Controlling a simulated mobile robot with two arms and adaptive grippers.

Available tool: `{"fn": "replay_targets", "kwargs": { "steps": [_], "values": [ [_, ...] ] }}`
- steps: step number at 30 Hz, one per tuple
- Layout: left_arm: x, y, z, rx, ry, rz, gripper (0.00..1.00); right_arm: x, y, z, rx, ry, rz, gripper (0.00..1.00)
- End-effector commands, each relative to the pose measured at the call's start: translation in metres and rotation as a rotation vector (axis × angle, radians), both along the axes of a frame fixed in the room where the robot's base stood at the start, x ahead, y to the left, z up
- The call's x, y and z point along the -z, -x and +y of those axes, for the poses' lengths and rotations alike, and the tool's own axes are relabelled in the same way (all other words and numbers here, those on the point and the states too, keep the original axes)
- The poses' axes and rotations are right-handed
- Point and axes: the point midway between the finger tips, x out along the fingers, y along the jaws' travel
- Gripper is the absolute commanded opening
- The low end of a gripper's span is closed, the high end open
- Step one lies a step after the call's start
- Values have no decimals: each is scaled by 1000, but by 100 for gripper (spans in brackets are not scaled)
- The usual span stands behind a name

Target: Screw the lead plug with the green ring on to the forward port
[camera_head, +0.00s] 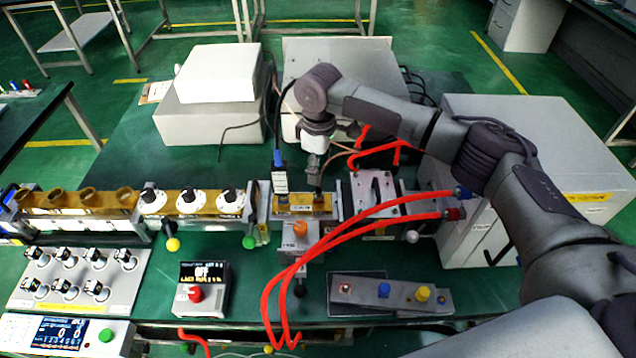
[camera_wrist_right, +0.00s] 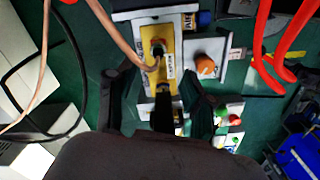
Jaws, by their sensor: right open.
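A gold plate (camera_head: 292,203) with ports sits in the middle of the bench line; it also shows in the wrist view (camera_wrist_right: 171,68). A copper-coloured lead (camera_wrist_right: 118,37) runs to a dark plug (camera_wrist_right: 157,51) standing on the plate's far port. I cannot make out a green ring on it, nor read which port is forward. My right gripper (camera_head: 316,186) points down just above the plate. In the wrist view its two dark fingers (camera_wrist_right: 160,103) are apart, one on each side of the plate's near end, with nothing clearly held between them. My left gripper is out of view.
Red hoses (camera_head: 330,238) arch from the grey cabinet (camera_head: 530,150) across the front right. An orange knob (camera_head: 300,229) stands just in front of the plate. White boxes (camera_head: 215,120) stand behind. A blue-and-white labelled part (camera_head: 280,178) is close left of the gripper.

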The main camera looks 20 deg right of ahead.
Motion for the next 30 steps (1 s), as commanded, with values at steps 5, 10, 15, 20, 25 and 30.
{"fn": "replay_targets", "kwargs": {
  "steps": [5, 10, 15, 20, 25, 30],
  "values": [
    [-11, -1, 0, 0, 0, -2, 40, 36, 1, 0, 1, 2, 3, 52],
    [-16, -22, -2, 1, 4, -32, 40, 61, 0, 0, 0, 1, 2, 52],
    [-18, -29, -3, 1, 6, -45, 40, 72, 0, 0, 0, 1, 0, 52],
    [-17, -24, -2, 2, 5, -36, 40, 74, 0, 0, 0, 0, -1, 52],
    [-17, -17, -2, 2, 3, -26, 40, 74, 0, 0, 0, 1, -1, 45],
    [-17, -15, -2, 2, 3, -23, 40, 74, 0, 0, 0, 1, -1, 17]
  ]
}}
